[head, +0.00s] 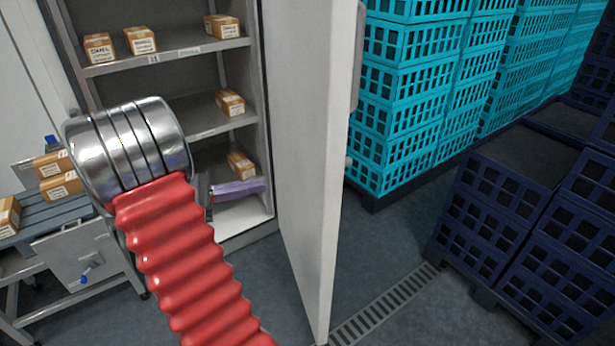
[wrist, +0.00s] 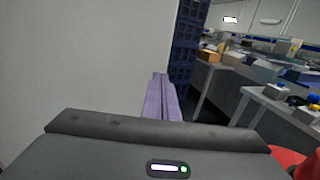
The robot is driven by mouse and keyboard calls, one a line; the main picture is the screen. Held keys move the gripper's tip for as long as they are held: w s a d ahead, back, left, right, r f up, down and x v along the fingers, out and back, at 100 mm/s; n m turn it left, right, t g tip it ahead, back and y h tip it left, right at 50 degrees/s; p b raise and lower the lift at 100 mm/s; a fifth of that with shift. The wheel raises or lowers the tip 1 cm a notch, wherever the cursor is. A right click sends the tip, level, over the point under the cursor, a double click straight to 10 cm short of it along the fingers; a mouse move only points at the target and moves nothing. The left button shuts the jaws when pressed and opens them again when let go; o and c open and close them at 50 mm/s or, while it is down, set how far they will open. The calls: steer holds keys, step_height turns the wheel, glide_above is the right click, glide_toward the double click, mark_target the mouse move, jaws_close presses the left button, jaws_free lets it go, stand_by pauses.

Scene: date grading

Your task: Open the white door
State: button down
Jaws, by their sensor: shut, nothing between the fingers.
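The white door (head: 308,130) stands swung wide open in the head view, its edge toward me and a handle on its right side. The grey cabinet (head: 262,90) behind it shows its shelves. My gripper (head: 258,186) has purple fingers and is in front of the lower shelves, left of the door, pointing toward the door's inner side. In the wrist view the fingers (wrist: 160,80) are together and empty. A pale flat panel, likely the door (wrist: 85,60), fills the left there. I cannot tell whether the fingertips touch it.
Small cartons (head: 140,40) sit on the shelves. A roller table (head: 75,235) with cartons stands at left. Turquoise crates (head: 400,100) are stacked behind the door, dark blue crates (head: 510,200) at right. A floor drain (head: 390,305) and clear floor lie between.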

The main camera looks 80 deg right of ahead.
mark_target(322, 175)
steer(key=x, duration=1.4)
steer(key=shift+d, duration=0.1)
